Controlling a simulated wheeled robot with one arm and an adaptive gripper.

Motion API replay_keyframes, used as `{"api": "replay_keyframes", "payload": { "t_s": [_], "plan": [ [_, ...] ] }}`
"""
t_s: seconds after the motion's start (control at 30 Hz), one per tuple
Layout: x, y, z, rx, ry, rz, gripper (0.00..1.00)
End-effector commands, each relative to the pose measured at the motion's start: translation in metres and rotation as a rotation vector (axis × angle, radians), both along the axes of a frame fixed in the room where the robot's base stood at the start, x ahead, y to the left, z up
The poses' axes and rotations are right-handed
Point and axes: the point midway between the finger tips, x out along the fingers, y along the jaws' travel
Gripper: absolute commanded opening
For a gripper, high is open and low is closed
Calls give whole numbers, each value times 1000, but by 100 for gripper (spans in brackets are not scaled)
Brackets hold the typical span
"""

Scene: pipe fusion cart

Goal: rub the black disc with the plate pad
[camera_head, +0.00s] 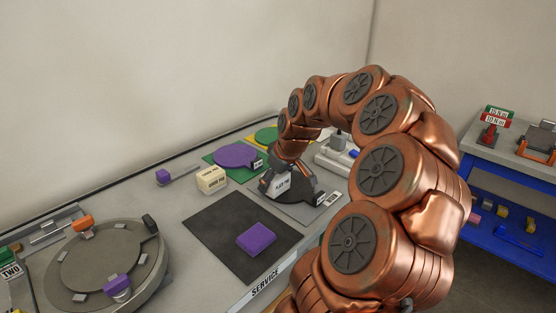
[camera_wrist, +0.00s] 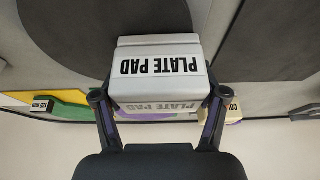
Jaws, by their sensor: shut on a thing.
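My gripper (camera_head: 284,168) is shut on the plate pad (camera_head: 276,185), a light grey block with a "PLATE PAD" label. In the wrist view the plate pad (camera_wrist: 160,72) sits between the two fingertips of my gripper (camera_wrist: 160,98). The black disc (camera_head: 306,183) lies on a grey plate beside and partly behind the pad and gripper in the head view. In the wrist view the dark disc (camera_wrist: 95,25) is at the upper left, its edge partly covered by the pad. I cannot tell whether the pad touches the disc.
A dark square mat (camera_head: 222,225) with a purple block (camera_head: 256,238) lies in front. A cream labelled block (camera_head: 211,179) and a purple disc (camera_head: 237,155) are near the back. A round grey fixture (camera_head: 103,262) stands at left. A blue bench (camera_head: 510,210) is at right.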

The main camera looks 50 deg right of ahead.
Motion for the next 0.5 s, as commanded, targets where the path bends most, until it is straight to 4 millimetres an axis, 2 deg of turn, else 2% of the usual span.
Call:
{"api": "replay_keyframes", "payload": {
  "t_s": [0.1, 0.5],
  "plan": [
    [2, -2, 26, -4, -9, -3, 40],
    [1, -1, 59, -2, -4, 0, 40]
  ]
}}
